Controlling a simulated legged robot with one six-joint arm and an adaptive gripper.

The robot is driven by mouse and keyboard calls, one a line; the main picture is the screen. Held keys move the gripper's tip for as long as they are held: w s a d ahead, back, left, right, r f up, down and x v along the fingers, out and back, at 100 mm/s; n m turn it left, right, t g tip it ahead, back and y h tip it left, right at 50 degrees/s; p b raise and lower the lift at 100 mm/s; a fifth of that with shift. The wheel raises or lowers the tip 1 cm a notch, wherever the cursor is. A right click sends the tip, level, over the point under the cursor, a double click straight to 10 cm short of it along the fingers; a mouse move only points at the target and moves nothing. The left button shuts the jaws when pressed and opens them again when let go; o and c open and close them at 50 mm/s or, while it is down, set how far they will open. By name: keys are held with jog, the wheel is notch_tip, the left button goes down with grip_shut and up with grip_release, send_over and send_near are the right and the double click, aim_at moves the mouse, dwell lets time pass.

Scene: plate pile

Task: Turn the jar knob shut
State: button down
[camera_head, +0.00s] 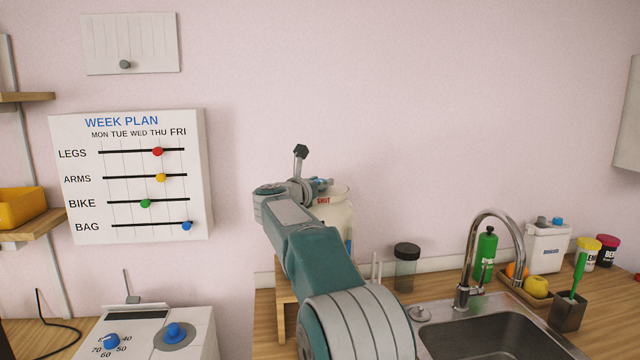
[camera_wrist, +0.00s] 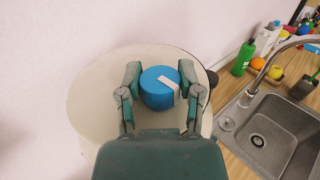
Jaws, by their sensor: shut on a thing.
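The jar (camera_head: 338,206) is a cream container behind my arm in the head view, with a red "SHUT" label near its top. Its pale round top (camera_wrist: 95,98) fills the middle of the wrist view. The blue jar knob (camera_wrist: 158,88) sits on that top and has a white pointer stripe toward its upper right. My gripper (camera_wrist: 160,86) is shut on the knob, with one finger on its left side and one on its right. In the head view my arm hides most of the jar, and only a bit of the blue knob shows.
A sink (camera_head: 500,338) with a tall faucet (camera_head: 494,218) lies to the right. A dark-lidded glass jar (camera_head: 406,264) stands between. A green bottle (camera_head: 485,256) is behind the faucet. A week plan board (camera_head: 130,178) hangs left, above a white box with blue knobs (camera_head: 160,335).

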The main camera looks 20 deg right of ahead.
jog(key=shift+a+m+g+h, duration=0.1)
jog(key=shift+m+g+h, duration=0.3)
jog(key=shift+m+g, duration=0.25)
jog(key=shift+g, duration=0.35)
jog(key=shift+c, duration=1.3)
grip_release()
jog(key=shift+w, duration=0.15)
jog(key=v, duration=1.2)
jog(key=shift+f, duration=0.25)
